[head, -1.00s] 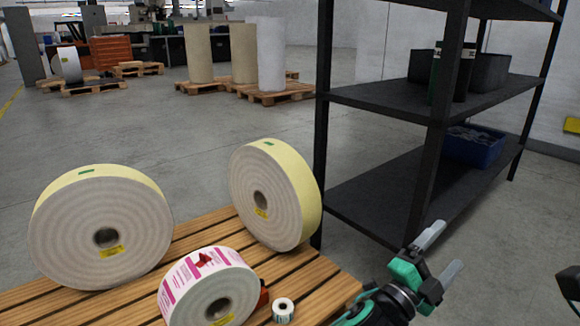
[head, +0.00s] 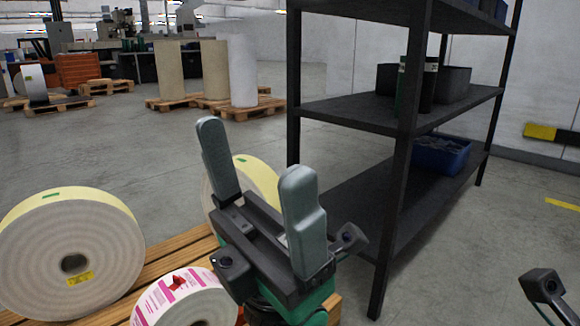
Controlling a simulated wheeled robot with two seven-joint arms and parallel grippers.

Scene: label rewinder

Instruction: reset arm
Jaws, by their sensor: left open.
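My left gripper (head: 256,150) stands in the middle of the head view with its two grey fingers pointing up and spread apart. Nothing is between the fingers. It is in front of the wooden slatted surface (head: 165,262) and hides much of a large cream-edged roll (head: 262,172) behind it. Another large roll (head: 40,255) stands upright at the left. A pink-and-white printed label roll (head: 170,295) is at the bottom, left of the gripper, partly cut off. A dark part at the right edge seems to be mine; no right gripper fingers show.
A black shelf rack (head: 400,140) stands right of the gripper, with dark bins and a blue bin (head: 440,153). Tall rolls (head: 243,70) on pallets stand farther back. Grey floor (head: 100,145) is open between, and also at the right.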

